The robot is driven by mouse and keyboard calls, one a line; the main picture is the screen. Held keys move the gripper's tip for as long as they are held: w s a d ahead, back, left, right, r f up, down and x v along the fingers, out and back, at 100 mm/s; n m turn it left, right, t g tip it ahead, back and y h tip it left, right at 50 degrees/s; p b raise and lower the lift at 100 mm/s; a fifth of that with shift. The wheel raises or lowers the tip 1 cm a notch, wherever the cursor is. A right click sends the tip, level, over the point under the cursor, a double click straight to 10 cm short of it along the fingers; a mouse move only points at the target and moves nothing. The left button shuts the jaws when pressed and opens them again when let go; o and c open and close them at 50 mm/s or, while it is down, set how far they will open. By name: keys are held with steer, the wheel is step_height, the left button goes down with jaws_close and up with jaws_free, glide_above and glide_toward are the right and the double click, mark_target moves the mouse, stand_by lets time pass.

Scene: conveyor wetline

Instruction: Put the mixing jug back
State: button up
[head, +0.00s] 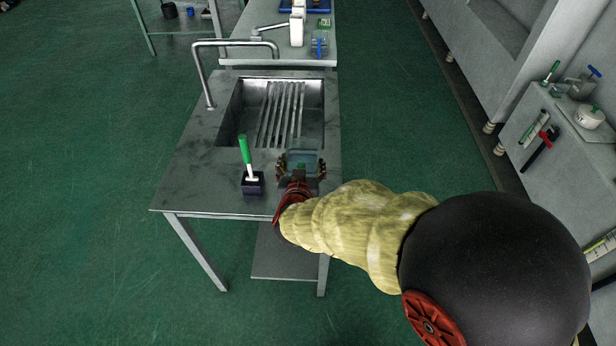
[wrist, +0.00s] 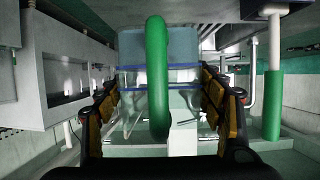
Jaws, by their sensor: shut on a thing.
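The mixing jug (wrist: 158,45) is a clear, bluish vessel with blue lines and a thick green handle (wrist: 157,80). In the wrist view it fills the space between the two fingers of my gripper (wrist: 170,103), with the handle facing the camera. My gripper is shut on it. In the head view my gripper (head: 300,172) and the jug (head: 304,157) are over the front rim of the sink counter (head: 205,185). I cannot tell whether the jug touches the counter. My fingers hide part of its sides.
A green-handled brush (head: 245,152) stands in a dark holder (head: 252,184) just left of my gripper. The sink basin (head: 240,112) with a metal rack (head: 283,110) and a tall tap (head: 203,75) lie beyond.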

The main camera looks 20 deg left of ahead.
steer(key=w+f, duration=0.1)
steer(key=w+f+b, duration=0.1)
steer(key=w+f, duration=0.1)
steer(key=f, duration=0.1)
steer(key=shift+w+d+f+b, duration=0.1)
steer(key=shift+w+d+b, duration=0.1)
steer(key=shift+d+b, duration=0.15)
steer(key=shift+w+f+b, duration=0.2)
steer(key=shift+f+b, duration=0.95)
steer(key=shift+f, duration=0.65)
steer(key=shift+r, duration=0.1)
steer(key=o, duration=1.1)
steer(key=shift+f, duration=0.25)
steer(key=o, duration=0.5)
steer(key=shift+r, duration=0.2)
